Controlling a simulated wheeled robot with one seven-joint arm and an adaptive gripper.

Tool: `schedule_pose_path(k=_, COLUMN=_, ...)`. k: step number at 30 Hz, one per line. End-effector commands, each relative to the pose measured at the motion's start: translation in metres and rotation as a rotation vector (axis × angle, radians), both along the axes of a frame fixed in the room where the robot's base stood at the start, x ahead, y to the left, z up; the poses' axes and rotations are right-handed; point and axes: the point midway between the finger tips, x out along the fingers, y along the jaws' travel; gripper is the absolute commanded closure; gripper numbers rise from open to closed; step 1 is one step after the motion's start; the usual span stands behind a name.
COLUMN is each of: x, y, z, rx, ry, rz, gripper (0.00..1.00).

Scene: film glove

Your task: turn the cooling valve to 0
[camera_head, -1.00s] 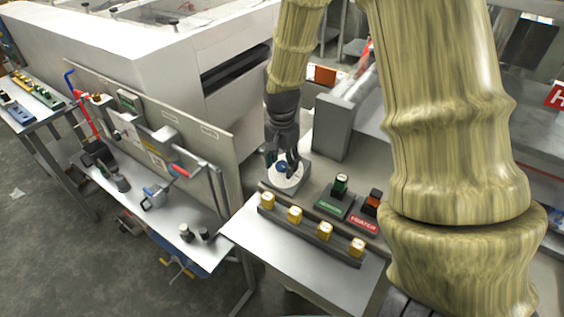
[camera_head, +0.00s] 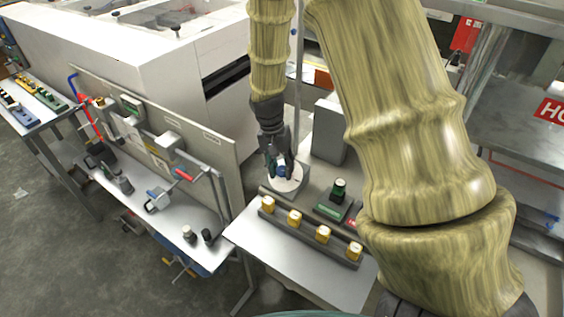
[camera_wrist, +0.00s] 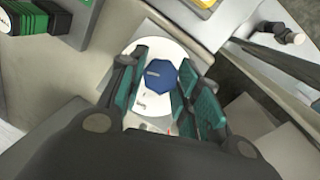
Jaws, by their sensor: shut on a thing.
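The cooling valve is a blue faceted knob (camera_wrist: 161,75) on a round white dial plate (camera_wrist: 172,49). In the head view the blue knob (camera_head: 282,171) sits on its pale dial (camera_head: 291,184), at the back left of the table with the yellow knobs. My gripper (camera_wrist: 160,85) is over the dial, with its teal finger pads on both sides of the knob, shut on it. In the head view my gripper (camera_head: 279,165) points down at the knob. Most of the dial's marks are hidden or too small to read; a small red mark (camera_wrist: 170,131) shows near the dial's lower edge.
A rail with several yellow knobs (camera_head: 295,217) runs along the table's front. A green-based switch (camera_head: 338,190) stands right of the dial, and a grey box (camera_head: 330,132) behind it. My arm covers the right side. A side bench (camera_head: 170,222) with tools stands left.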

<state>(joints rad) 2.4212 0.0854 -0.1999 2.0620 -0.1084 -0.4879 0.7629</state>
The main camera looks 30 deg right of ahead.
Motion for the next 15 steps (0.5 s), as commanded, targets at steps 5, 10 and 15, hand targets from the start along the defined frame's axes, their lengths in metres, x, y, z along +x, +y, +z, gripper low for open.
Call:
schedule_pose_path(k=5, x=0.0008, y=0.001, z=0.0024, rx=-0.036, ry=0.081, rz=0.147, gripper=0.91)
schedule_pose_path(k=10, x=0.0018, y=0.0022, z=0.0017, rx=-0.066, ry=0.155, rz=0.287, gripper=0.91)
schedule_pose_path(k=15, x=0.0028, y=0.0035, z=0.0005, rx=-0.097, ry=0.23, rz=0.427, gripper=0.91)
